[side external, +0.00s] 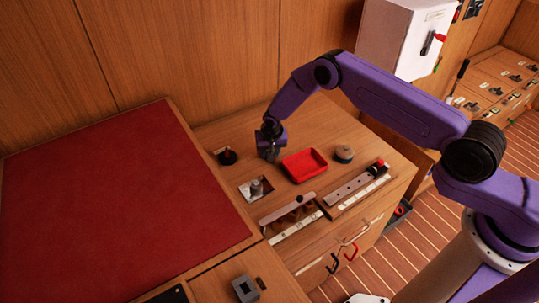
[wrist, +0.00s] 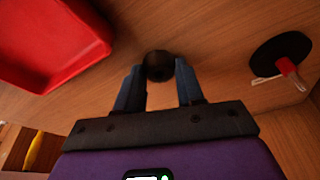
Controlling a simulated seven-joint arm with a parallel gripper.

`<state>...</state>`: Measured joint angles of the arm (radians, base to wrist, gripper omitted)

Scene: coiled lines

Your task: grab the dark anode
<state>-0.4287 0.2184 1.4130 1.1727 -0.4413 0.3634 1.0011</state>
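A small dark, round-ended piece (wrist: 158,65), which looks like the dark anode, stands at the fingertips in the wrist view. My gripper (wrist: 159,72) points at it with its fingers apart, one on each side. I cannot tell whether either finger touches it. In the side view my gripper (side external: 270,152) is low over the wooden counter, left of the red tray, and mostly hides the piece there.
The red tray (side external: 304,165) is close on the right. A black disc with a red handle (side external: 227,156) lies to the left. A grey cylinder (side external: 257,188) stands on a pale plate in front. A squat round object (side external: 344,153) and slotted rails (side external: 357,185) sit farther right.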

